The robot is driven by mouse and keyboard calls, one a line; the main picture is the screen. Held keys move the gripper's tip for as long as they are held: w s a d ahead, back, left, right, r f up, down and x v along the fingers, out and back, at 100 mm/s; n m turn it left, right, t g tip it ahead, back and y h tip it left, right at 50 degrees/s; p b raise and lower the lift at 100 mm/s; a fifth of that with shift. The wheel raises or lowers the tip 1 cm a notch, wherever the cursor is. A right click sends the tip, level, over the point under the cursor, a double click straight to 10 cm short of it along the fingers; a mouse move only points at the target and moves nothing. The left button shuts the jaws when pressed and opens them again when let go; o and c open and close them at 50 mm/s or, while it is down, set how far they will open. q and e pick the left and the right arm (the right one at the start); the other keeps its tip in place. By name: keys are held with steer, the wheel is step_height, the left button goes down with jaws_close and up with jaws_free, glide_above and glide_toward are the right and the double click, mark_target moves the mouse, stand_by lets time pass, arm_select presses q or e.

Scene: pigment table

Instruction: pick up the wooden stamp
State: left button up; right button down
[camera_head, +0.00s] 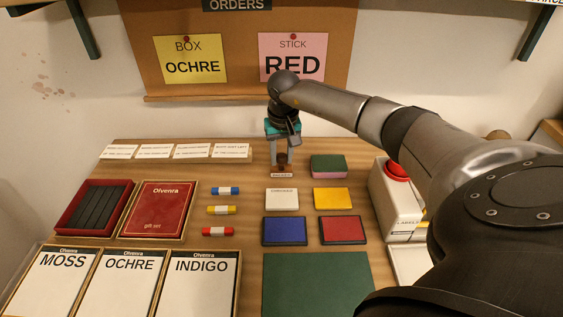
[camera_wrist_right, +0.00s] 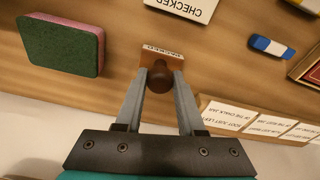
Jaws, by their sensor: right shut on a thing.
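The wooden stamp (camera_head: 282,168) stands upright on the table near its back edge, with a dark brown knob handle and a paler labelled base. My right gripper (camera_head: 282,158) reaches down over it, its two fingers shut on the handle. In the right wrist view the stamp's round knob (camera_wrist_right: 160,79) sits between the fingertips of the right gripper (camera_wrist_right: 159,76), and its base shows beyond them. I cannot tell whether the base is clear of the table. My left gripper is not in view.
A green and pink sponge-like block (camera_head: 328,166) lies just right of the stamp. A white CHECKED block (camera_head: 282,199) and a yellow pad (camera_head: 333,198) lie in front. A row of white cards (camera_head: 192,151) stands to the left. A white box (camera_head: 395,203) stands at the right.

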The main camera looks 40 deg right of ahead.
mark_target(282, 155)
step_height(282, 155, up, 10)
steer(key=shift+r+p, duration=0.1)
steer(key=shift+p, duration=0.75)
